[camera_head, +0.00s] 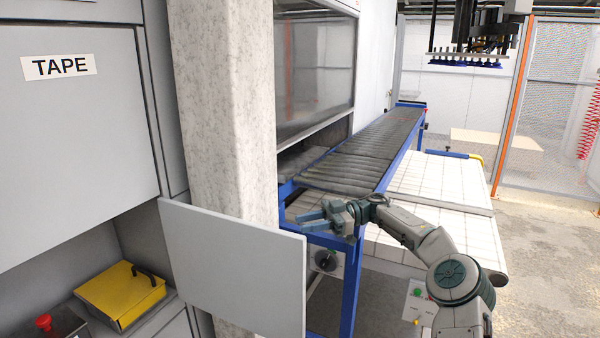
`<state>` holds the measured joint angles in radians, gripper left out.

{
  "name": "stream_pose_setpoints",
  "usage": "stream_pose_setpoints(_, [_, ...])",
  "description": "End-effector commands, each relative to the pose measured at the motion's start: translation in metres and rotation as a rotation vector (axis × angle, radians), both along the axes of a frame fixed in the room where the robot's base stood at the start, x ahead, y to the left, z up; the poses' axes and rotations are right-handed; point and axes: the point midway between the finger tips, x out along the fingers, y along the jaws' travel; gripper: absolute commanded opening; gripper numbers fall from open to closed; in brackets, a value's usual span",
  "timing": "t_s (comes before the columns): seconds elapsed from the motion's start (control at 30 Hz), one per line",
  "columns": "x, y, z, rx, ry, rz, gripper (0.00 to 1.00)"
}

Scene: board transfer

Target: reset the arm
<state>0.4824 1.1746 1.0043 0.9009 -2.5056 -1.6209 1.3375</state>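My arm (448,270) reaches in from the lower right and bends to the left. My gripper (306,220) is at its far end, in front of the near end of the roller conveyor (372,148). Its two blue-grey fingers point left with a gap between them, and I see nothing held there. The gripper is close to the blue conveyor frame in the picture; I cannot tell if they touch.
A concrete pillar (222,120) and a grey panel (232,268) stand left of my gripper. A white tiled belt (440,188) lies right of the rollers. A yellow box (120,293) sits in the left shelf. Open floor (555,250) shows at the right.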

Motion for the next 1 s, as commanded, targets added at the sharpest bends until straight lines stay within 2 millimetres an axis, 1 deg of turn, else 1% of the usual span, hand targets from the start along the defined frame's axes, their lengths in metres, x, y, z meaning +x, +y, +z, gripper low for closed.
stream_pose_setpoints(0.03, [0.000,0.018,0.018,-0.005,-0.020,-0.037,0.30])
stream_pose_setpoints(0.1, [0.003,0.040,0.037,-0.004,-0.043,-0.107,0.30])
stream_pose_setpoints(0.2, [0.008,0.065,0.060,-0.012,-0.073,-0.224,0.30])
stream_pose_setpoints(0.33, [0.016,0.086,0.083,-0.039,-0.107,-0.396,0.30])
stream_pose_setpoints(0.5, [0.026,0.093,0.104,-0.090,-0.144,-0.634,0.30])
stream_pose_setpoints(0.67, [0.030,0.088,0.118,-0.148,-0.178,-0.875,0.30])
stream_pose_setpoints(0.77, [0.027,0.076,0.123,-0.204,-0.192,-1.042,0.30])
stream_pose_setpoints(0.87, [0.017,0.051,0.124,-0.281,-0.191,-1.219,0.30])
stream_pose_setpoints(0.97, [-0.001,0.018,0.121,-0.374,-0.167,-1.392,0.30])
stream_pose_setpoints(1.0, [-0.012,0.005,0.119,-0.416,-0.151,-1.456,0.30])
